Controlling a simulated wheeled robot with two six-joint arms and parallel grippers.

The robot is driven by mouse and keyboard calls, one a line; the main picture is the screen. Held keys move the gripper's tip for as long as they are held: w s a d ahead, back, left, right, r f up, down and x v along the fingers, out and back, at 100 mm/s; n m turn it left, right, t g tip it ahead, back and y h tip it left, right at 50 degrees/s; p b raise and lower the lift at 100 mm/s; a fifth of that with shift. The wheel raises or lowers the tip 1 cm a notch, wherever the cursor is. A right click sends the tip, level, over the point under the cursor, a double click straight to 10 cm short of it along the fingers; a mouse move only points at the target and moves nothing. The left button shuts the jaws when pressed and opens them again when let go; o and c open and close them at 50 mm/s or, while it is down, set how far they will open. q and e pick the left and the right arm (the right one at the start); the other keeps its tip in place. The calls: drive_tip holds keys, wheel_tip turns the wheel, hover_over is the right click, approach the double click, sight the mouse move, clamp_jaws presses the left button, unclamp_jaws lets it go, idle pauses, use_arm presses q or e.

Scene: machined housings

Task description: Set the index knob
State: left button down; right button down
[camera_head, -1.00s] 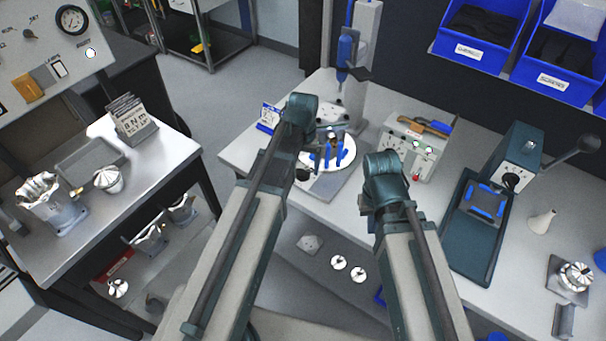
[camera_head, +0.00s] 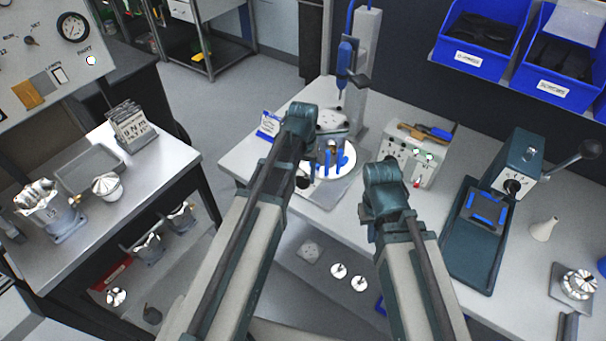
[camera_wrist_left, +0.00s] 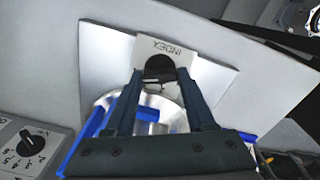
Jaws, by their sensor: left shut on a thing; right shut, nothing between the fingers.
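The index knob (camera_wrist_left: 158,68) is a round black knob on a light plate marked INDEX, in the left wrist view. My left gripper (camera_wrist_left: 160,82) has one finger on each side of it and is shut on it. In the head view the left gripper (camera_head: 301,168) is at the near left of the round silver plate (camera_head: 345,170) with blue blocks; its fingertips are mostly hidden by my arm. My right gripper (camera_head: 368,212) is shut and empty at the bench's front side, partly hidden by its own wrist.
A grey control box (camera_head: 408,165) with tools on top stands right of the round plate. A green press (camera_head: 480,225) is further right. A blue-handled tool (camera_head: 346,62) hangs from a column behind. A side table (camera_head: 165,175) stands at left. A numbered dial (camera_wrist_left: 30,142) shows in the wrist view.

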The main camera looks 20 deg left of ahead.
use_arm(q)
drive_tip(key=shift+n, duration=0.3)
drive_tip(key=n, duration=0.3)
drive_tip(key=shift+n, duration=2.7)
drive_tip(key=shift+c, duration=1.2)
unclamp_jaws()
drive_tip(key=shift+w, duration=0.1)
